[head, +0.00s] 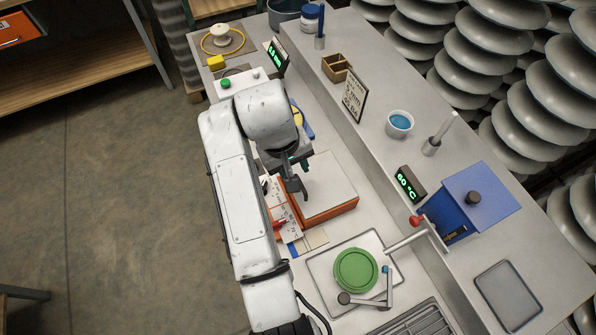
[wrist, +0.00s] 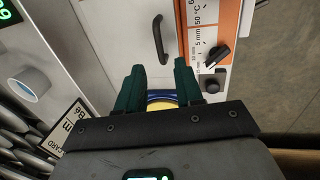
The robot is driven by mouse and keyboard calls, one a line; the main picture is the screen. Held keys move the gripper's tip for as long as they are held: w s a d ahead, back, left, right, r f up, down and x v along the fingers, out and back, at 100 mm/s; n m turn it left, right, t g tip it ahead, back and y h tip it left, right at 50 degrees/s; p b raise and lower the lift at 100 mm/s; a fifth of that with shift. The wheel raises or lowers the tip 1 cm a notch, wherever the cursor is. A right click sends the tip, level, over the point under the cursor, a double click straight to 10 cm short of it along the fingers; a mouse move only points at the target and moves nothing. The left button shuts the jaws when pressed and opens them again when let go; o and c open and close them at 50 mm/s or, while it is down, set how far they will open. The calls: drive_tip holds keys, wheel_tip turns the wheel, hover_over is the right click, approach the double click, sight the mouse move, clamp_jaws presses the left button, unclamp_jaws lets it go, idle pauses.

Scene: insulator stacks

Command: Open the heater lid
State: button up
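An orange box (head: 318,212) with a flat white lid (head: 330,178) stands on the bench; I take it as the heater. The lid lies flat on it. In the wrist view, the white lid (wrist: 125,25) carries a dark curved handle (wrist: 162,40). My gripper (head: 298,186) hangs over the box's left side in the head view and hides part of it. In the wrist view, my gripper (wrist: 160,80) has its two teal fingers apart, with nothing between them. The handle lies beyond the fingertips, roughly in line with the gap, and is not held.
A blue box (head: 482,195) with a dark knob stands right, beside a red-ended lever (head: 416,221) and a 60 °C display (head: 409,183). A green round lid (head: 356,270) sits on a tray in front.

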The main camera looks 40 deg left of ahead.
drive_tip(key=shift+w+d+f, duration=0.1)
drive_tip(key=shift+w+f, duration=0.05)
drive_tip(key=shift+f, duration=0.9)
drive_tip(key=shift+w+d+f, duration=0.1)
drive_tip(key=shift+w+f, duration=0.05)
drive_tip(key=shift+f, duration=0.9)
clamp_jaws()
